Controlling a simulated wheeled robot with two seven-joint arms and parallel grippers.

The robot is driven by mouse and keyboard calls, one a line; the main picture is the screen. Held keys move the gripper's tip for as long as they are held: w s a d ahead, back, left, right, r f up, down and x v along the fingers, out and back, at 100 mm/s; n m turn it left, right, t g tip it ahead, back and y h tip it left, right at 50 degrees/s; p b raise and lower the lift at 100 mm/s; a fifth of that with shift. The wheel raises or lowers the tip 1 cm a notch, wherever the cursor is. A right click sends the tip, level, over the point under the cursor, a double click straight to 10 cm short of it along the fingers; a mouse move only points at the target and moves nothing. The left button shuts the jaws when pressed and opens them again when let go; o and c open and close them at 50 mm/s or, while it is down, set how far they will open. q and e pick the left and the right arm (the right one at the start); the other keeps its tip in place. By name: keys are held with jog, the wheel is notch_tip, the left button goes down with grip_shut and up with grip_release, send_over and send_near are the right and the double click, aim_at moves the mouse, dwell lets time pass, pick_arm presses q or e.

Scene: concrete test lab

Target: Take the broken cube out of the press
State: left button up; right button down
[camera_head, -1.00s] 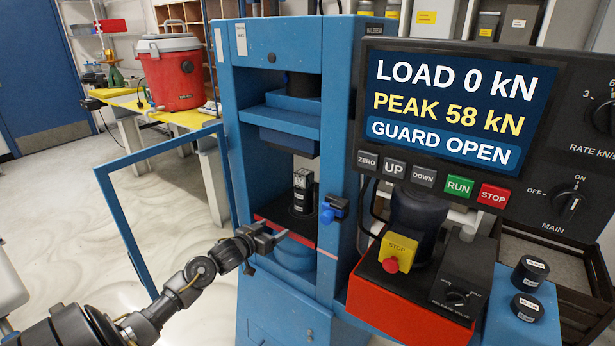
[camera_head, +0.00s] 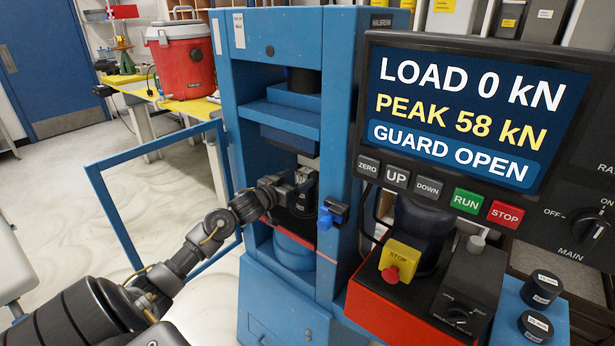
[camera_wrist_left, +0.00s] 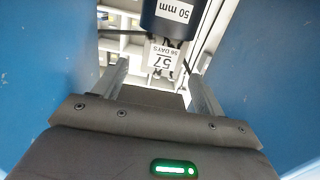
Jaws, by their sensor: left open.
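The press (camera_head: 235,120) is blue, with its guard door (camera_head: 110,205) swung open to the left. The cube (camera_head: 303,174) sits inside on a black spacer (camera_head: 302,207), partly hidden behind my gripper. My left gripper (camera_head: 295,185) reaches into the press opening at the cube's height. It is open, its fingers (camera_wrist_left: 158,72) on either side of the cube's line, with no visible contact. My right gripper is out of view.
The press's blue side posts stand close on both sides of my left gripper. A blue latch (camera_head: 332,212) is on the right post. The control screen (camera_head: 455,115) reads load 0 kN, guard open. Two black discs (camera_head: 541,288) lie at the lower right.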

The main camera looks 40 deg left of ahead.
aim_at(301, 176)
pick_arm(q)
jog(key=shift+w+a, duration=0.1)
jog(key=shift+w, duration=0.6)
jog(key=shift+w+f, duration=0.1)
jog(key=shift+w, duration=0.35)
jog(key=shift+w+p, duration=0.3)
jog(key=shift+w, duration=0.05)
jog(key=w+p, duration=0.1)
jog(key=w, duration=0.2)
jog(key=shift+w+f, duration=0.15)
jog(key=shift+w, duration=0.55)
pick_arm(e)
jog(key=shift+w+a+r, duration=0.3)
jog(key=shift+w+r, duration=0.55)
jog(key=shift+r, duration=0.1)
pick_arm(q)
jog(key=shift+s, duration=0.1)
